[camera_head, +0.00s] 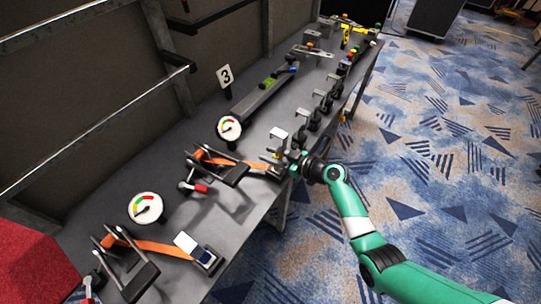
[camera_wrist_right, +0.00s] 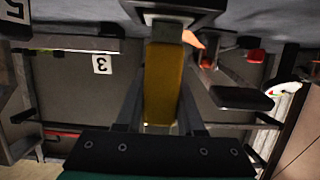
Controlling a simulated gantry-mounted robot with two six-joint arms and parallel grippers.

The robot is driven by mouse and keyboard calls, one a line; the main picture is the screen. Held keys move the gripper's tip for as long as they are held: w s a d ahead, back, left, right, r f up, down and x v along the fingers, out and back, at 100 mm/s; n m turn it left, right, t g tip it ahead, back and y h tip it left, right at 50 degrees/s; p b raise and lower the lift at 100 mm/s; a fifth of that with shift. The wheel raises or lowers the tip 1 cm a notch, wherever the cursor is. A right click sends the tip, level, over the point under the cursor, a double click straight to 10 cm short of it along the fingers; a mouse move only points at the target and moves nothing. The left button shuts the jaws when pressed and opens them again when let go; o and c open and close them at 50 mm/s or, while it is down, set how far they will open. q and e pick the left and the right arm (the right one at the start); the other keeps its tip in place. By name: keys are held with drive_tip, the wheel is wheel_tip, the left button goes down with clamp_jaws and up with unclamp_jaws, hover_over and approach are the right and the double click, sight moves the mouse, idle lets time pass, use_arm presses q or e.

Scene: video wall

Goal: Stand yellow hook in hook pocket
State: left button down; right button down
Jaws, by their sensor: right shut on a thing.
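My right gripper (camera_head: 284,157) is at the near edge of the long grey bench, by the middle station. In the right wrist view its two dark fingers (camera_wrist_right: 160,112) are shut on the yellow hook (camera_wrist_right: 164,85). The hook's grey end (camera_wrist_right: 167,31) meets a dark box (camera_wrist_right: 207,17), which looks like the hook pocket. I cannot tell whether that end is inside it or only in front of it. An orange strap (camera_wrist_right: 193,39) shows beside the hook's grey end. In the head view the gripper mostly hides the hook and the box. My left gripper is not in view.
A ratchet stand (camera_head: 228,172) with an orange strap (camera_head: 210,157) is left of my gripper. A white plate (camera_head: 278,132) stands just behind it. Several dark clamps (camera_head: 315,119) line the bench edge beyond. Dial gauges (camera_head: 229,128) stand further back.

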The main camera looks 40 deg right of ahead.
drive_tip(key=shift+f, duration=0.15)
drive_tip(key=c, duration=0.5)
unclamp_jaws()
drive_tip(key=shift+r, duration=0.25)
drive_tip(key=p+v, duration=0.1)
drive_tip(key=v, duration=0.1)
drive_tip(key=p+v, duration=0.2)
drive_tip(key=v, duration=0.1)
drive_tip(key=p+v, duration=0.1)
drive_tip(key=v, duration=0.1)
drive_tip(key=shift+s+r, duration=0.1)
drive_tip(key=shift+r, duration=0.3)
drive_tip(key=p, duration=0.7)
approach(282, 157)
drive_tip(key=w+f, duration=0.1)
drive_tip(key=w, duration=0.1)
drive_tip(key=shift+a+f, duration=0.1)
drive_tip(key=shift+a, duration=0.3)
